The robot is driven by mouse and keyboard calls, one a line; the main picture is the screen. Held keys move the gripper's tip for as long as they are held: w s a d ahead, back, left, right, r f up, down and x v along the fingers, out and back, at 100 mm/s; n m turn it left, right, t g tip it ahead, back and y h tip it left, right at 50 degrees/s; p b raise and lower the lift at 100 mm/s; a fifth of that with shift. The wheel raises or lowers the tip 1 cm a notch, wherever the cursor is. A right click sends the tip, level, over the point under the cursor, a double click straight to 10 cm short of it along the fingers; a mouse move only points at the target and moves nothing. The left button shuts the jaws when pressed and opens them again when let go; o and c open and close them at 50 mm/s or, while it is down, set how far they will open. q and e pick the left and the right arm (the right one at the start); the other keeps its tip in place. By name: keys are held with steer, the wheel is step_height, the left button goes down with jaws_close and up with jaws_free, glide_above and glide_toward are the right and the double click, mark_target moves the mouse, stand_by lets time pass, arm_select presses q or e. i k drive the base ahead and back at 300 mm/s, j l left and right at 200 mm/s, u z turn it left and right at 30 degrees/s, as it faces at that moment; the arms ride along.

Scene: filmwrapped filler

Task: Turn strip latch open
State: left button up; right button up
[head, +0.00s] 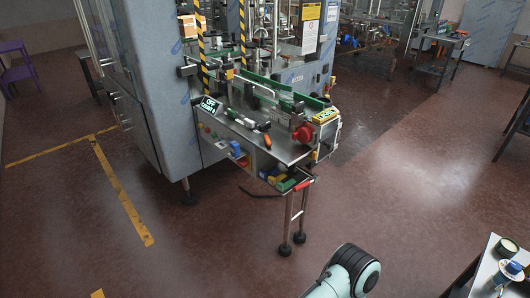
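The grey filling machine (165,95) stands at the centre left, with a metal work shelf (285,150) at its front. I cannot pick out the strip latch with certainty. Small dark handle-like fittings (112,96) show on the machine's left side, too small to tell their state. A red round knob (303,134) sits at the shelf's right end. A pale, dark-ended link of my own arm shows at the bottom edge. Neither of my grippers is in view.
A leg with black feet (285,250) supports the shelf. An open bin of coloured items (280,180) hangs below it. A white-topped table (488,272) stands at the lower right and a purple stand (18,65) at the far left. The reddish floor (420,190) between is clear.

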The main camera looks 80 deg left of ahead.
mark_target(297, 108)
steer(key=u, duration=2.9)
